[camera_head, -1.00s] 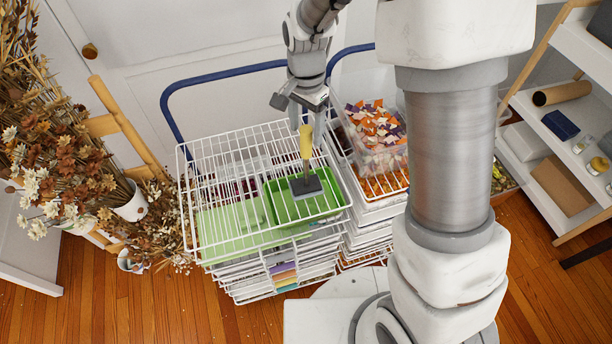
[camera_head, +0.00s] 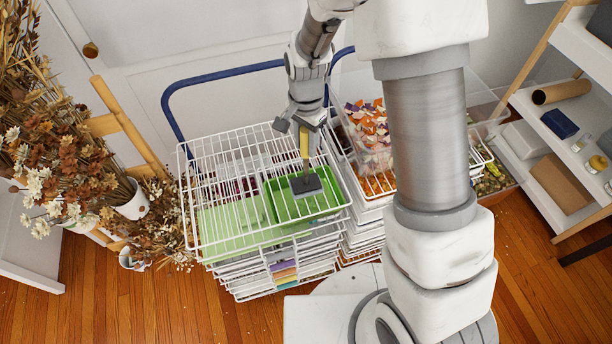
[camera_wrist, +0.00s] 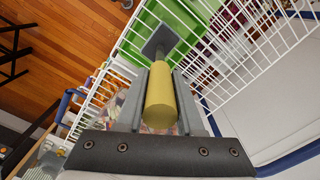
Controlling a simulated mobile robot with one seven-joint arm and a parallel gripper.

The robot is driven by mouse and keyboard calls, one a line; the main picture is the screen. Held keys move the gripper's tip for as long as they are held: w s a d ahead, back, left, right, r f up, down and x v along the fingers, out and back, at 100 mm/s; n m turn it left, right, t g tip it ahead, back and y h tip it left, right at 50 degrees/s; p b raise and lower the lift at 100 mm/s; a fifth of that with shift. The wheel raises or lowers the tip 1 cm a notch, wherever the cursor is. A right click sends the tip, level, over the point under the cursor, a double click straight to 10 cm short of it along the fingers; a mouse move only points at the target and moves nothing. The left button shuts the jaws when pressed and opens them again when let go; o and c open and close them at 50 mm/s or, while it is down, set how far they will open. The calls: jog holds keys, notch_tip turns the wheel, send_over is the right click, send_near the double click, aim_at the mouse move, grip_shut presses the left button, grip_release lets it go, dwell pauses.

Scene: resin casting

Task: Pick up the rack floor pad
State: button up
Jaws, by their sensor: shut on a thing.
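The pad (camera_head: 306,185) is a dark grey square plate with an upright yellow handle (camera_head: 304,145); I take it to be the rack floor pad. It shows at the white wire rack (camera_head: 232,148), over a green tray (camera_head: 318,203). My gripper (camera_head: 306,131) is shut on the upper part of the handle. In the wrist view, the yellow handle (camera_wrist: 160,98) stands between my gripper's fingers (camera_wrist: 158,105), with the grey plate (camera_wrist: 160,41) beyond it. I cannot tell whether the plate touches the wires or hangs just above them.
A clear bin of colourful scraps (camera_head: 368,135) stands right of the rack. A blue rail (camera_head: 215,76) runs behind. Dried flowers (camera_head: 65,150) crowd the left, and a white shelf unit (camera_head: 545,130) stands at the right. Wooden floor (camera_head: 130,305) shows in front.

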grip_shut()
jog(key=shift+r, duration=0.1)
